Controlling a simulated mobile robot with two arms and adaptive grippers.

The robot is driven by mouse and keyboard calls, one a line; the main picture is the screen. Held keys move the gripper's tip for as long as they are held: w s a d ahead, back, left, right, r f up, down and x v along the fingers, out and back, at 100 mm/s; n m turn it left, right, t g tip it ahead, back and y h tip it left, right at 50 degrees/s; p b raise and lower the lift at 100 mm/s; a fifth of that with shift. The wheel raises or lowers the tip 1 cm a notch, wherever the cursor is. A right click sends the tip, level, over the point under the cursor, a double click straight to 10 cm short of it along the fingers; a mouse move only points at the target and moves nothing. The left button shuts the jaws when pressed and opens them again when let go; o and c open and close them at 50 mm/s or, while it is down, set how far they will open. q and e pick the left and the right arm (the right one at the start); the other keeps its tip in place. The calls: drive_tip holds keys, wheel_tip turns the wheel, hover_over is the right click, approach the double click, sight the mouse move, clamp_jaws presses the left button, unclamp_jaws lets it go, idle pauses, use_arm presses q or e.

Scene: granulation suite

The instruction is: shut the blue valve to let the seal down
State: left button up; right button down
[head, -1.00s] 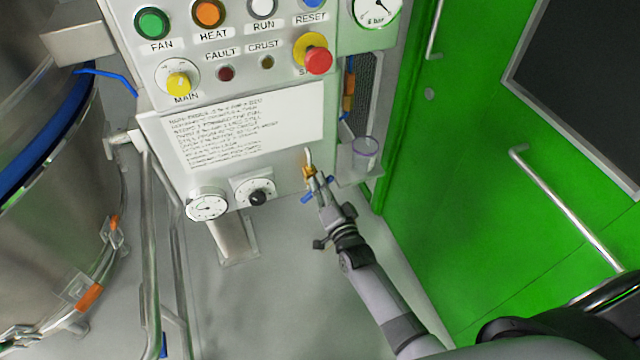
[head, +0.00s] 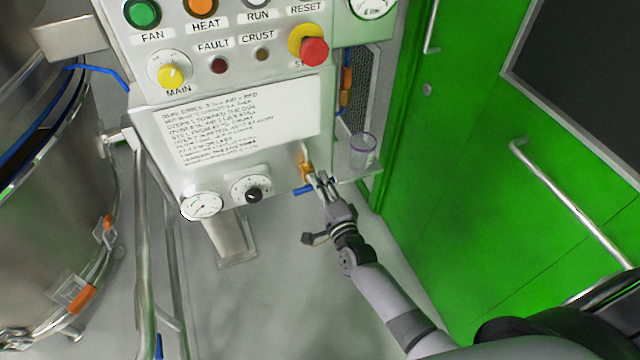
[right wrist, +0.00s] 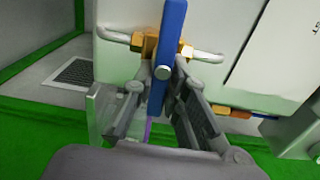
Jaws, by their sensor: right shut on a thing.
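The blue valve's lever (right wrist: 168,50) stands nearly upright in the right wrist view, across the silver pipe (right wrist: 205,56) and its brass body (right wrist: 149,45). My right gripper (right wrist: 160,95) is shut on the lever, with one finger on each side. In the head view the lever (head: 301,191) shows just left of my right gripper (head: 320,180), under the brass body (head: 305,168) at the panel's lower right. My left gripper is not in view.
The control panel (head: 235,85) carries buttons, a red stop knob (head: 314,51) and gauges. A clear cup (head: 363,151) stands on a small shelf right of the valve. A green door (head: 470,130) is at the right. The floor below the panel (head: 270,300) is clear.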

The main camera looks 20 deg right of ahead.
drive_tip(key=shift+d+f, duration=0.1)
drive_tip(key=shift+f, duration=0.1)
drive_tip(key=c, duration=1.6)
unclamp_jaws()
drive_tip(key=shift+o, duration=0.3)
drive_tip(key=shift+r, duration=0.1)
drive_tip(key=s, duration=1.2)
drive_tip(key=shift+d, duration=0.15)
